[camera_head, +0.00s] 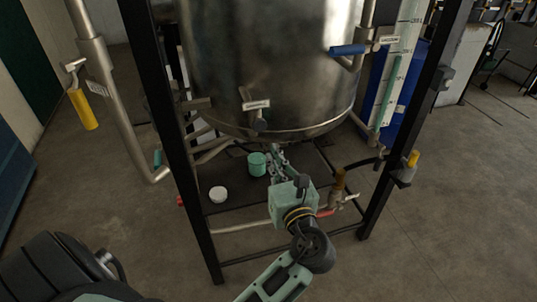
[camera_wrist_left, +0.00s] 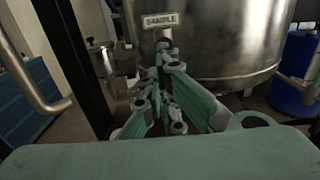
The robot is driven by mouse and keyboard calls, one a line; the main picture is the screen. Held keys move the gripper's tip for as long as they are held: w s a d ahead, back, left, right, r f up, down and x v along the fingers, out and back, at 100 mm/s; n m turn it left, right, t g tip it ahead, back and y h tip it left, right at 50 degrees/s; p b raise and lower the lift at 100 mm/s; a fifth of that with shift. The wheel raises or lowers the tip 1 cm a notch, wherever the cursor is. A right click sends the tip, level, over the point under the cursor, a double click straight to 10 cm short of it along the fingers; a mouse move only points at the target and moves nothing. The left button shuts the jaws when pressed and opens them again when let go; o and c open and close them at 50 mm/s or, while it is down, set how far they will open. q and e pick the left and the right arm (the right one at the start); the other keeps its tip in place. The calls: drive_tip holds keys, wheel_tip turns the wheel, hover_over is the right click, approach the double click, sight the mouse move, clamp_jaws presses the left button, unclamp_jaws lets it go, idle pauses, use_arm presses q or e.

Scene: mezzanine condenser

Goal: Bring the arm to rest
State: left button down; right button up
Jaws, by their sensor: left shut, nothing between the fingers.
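My left gripper (camera_head: 275,152) is shut and empty. It points up and away under the steel vessel (camera_head: 265,60), above the dark shelf (camera_head: 240,190) and inside the black frame. A small teal cup (camera_head: 257,164) stands on the shelf just left of the fingers. The left wrist view shows the gripper (camera_wrist_left: 164,50) from behind, its fingertips overlapping the vessel (camera_wrist_left: 220,40) near a label (camera_wrist_left: 160,20) reading SAMPLE. Whether the fingers touch anything cannot be told. My right gripper is not in view.
Black frame posts (camera_head: 172,130) stand left and right of my arm. A white round lid-like piece (camera_head: 218,194) lies on the shelf. A brass valve (camera_head: 339,182) with a red handle is close right of the gripper. Open floor (camera_head: 430,200) lies to the right.

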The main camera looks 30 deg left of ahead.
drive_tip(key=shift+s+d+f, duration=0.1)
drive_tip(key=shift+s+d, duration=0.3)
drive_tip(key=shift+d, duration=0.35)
